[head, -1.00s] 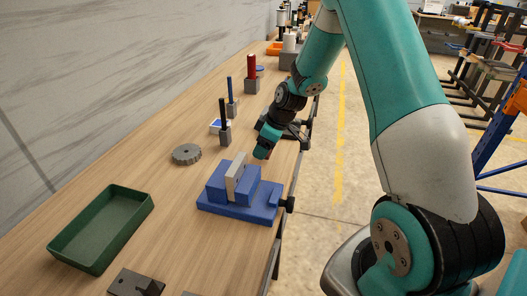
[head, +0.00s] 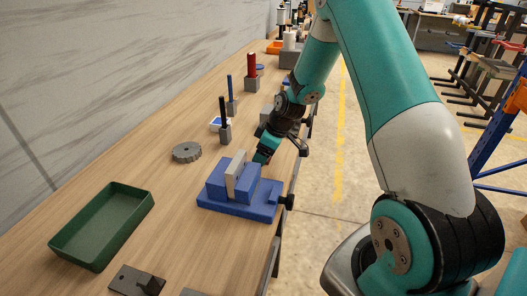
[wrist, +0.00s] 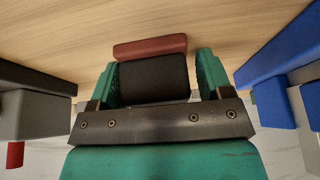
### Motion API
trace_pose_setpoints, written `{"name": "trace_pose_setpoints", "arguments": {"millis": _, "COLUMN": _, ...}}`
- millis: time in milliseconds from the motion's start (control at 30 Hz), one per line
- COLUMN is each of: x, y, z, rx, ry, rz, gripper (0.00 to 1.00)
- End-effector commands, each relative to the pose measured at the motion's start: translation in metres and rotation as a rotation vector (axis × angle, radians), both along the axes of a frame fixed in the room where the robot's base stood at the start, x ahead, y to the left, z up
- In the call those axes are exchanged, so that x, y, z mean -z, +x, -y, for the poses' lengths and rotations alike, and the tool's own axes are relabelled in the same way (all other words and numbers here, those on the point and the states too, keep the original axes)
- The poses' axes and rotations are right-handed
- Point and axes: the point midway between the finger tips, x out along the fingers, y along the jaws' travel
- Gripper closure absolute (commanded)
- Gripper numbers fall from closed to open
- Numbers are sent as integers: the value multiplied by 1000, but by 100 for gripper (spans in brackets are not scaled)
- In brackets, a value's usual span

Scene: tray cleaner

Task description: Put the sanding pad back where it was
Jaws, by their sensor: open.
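The sanding pad (wrist: 152,78), a black block with a dull red face, sits between the two green fingers of my gripper (wrist: 158,66) in the wrist view. The fingers are open, with narrow gaps visible beside the pad. The red face is on the side toward the wooden tabletop; I cannot tell if it touches the wood. In the head view my gripper (head: 261,157) is low over the bench, just behind the blue vise (head: 246,207), and mostly hides the pad.
The vise holds an upright pale plate (head: 236,175). A grey gear (head: 186,152) and a dark post on a grey base (head: 224,132) stand left of my gripper. A green tray (head: 92,250) lies front left. The bench between tray and gear is clear.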

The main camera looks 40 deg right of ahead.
Motion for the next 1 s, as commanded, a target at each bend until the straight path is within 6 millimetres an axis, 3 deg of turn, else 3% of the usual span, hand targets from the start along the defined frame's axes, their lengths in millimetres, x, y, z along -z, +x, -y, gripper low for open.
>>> {"name": "trace_pose_setpoints", "arguments": {"millis": 167, "x": 6, "y": 0, "z": 4, "rx": 8, "ry": -9, "rz": -2, "gripper": 11}}
{"name": "trace_pose_setpoints", "arguments": {"millis": 333, "x": -8, "y": -1, "z": 7, "rx": 10, "ry": -11, "rz": 2, "gripper": 11}}
{"name": "trace_pose_setpoints", "arguments": {"millis": 700, "x": -84, "y": -27, "z": 26, "rx": 8, "ry": -8, "rz": 4, "gripper": 11}}
{"name": "trace_pose_setpoints", "arguments": {"millis": 933, "x": -111, "y": -36, "z": 31, "rx": 5, "ry": -5, "rz": 0, "gripper": 11}}
{"name": "trace_pose_setpoints", "arguments": {"millis": 1000, "x": -120, "y": -38, "z": 20, "rx": 0, "ry": 1, "rz": -4, "gripper": 11}}
